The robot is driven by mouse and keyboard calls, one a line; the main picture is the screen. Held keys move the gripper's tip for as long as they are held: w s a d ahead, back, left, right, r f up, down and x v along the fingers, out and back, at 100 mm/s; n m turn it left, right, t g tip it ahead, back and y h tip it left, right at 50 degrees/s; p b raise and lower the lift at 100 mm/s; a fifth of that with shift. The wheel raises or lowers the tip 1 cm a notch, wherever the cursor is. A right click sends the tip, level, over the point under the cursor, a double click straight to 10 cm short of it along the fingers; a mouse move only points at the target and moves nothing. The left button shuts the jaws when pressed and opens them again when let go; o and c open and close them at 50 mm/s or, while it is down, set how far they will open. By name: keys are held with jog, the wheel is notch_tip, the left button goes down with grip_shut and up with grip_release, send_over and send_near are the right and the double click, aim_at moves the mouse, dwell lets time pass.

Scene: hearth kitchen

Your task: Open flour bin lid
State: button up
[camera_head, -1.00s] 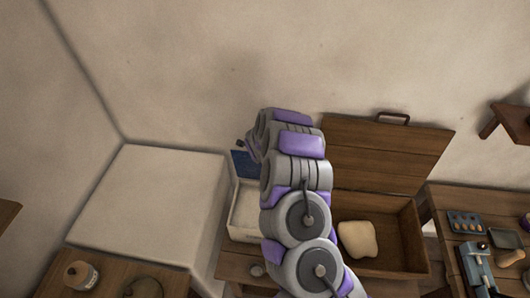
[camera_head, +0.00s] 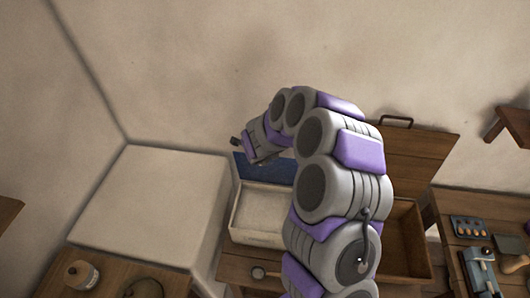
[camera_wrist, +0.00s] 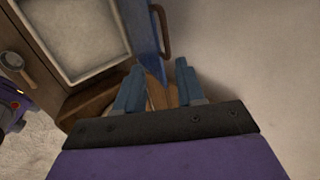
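The flour bin (camera_head: 258,238) is a white box with pale flour (camera_head: 262,210) inside. Its blue lid (camera_head: 272,170) stands raised at the back, by the wall, and the top of the bin is uncovered. In the wrist view the flour bin (camera_wrist: 118,30) is at upper left, with the raised blue lid (camera_wrist: 144,35) and its brown handle (camera_wrist: 163,30). My gripper (camera_wrist: 158,88) is open, its two blue-grey fingers apart with nothing between them. The fingers are just below the handle in that view, apart from it. In the head view my arm hides part of the lid.
A wooden chest (camera_head: 412,240) with a raised lid (camera_head: 420,155) is behind my arm at right. A small round-headed scoop (camera_head: 258,272) lies in front of the bin. A large white block (camera_head: 150,205) stands left. A jar (camera_head: 80,274) is at lower left.

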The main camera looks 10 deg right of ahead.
jog(key=shift+v, duration=1.2)
